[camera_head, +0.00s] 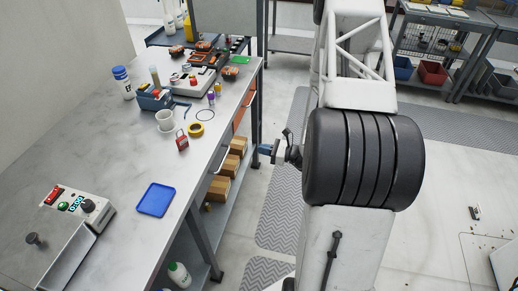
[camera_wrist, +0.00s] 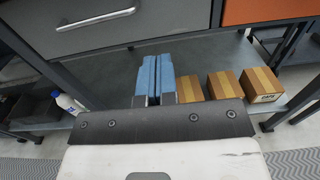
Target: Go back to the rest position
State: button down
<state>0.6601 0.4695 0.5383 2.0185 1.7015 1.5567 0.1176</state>
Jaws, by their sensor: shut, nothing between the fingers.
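My gripper (camera_head: 266,150) is beside the right edge of the workbench (camera_head: 125,215), over the gap between the bench and my arm. In the wrist view the two blue fingers of my gripper (camera_wrist: 155,77) lie side by side, shut with nothing between them. They point toward the bench's drawer front and lower shelf. They touch nothing that I can make out. My arm stands upright at the right of the head view.
Cardboard boxes (camera_wrist: 222,86) sit on the lower shelf. A grey drawer (camera_wrist: 120,22) is close. Floor right of my arm is mostly clear.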

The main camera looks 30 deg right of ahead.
dwell(0.7)
jog(key=s+a+r+n+g, duration=0.4)
jog(key=a+r+n+g, duration=0.25)
jog(key=a+r, duration=0.35)
jog(key=s+a+r+n+g, duration=0.55)
jog(key=a+r+n, duration=0.25)
jog(key=r, duration=0.4)
jog(key=s+a+r+n+t+h, duration=0.1)
jog(key=s+a+r+n+h, duration=0.1)
jog(key=s+r+n+h, duration=0.4)
jog(key=s+a+r+n+h, duration=0.3)
jog(key=s+r+n+h, duration=0.3)
jog(key=s+r, duration=0.5)
jog(key=shift+s+t+h, duration=0.4)
jog(key=shift+s+h, duration=0.1)
jog(key=shift+s, duration=0.9)
jog(key=shift+n, duration=0.25)
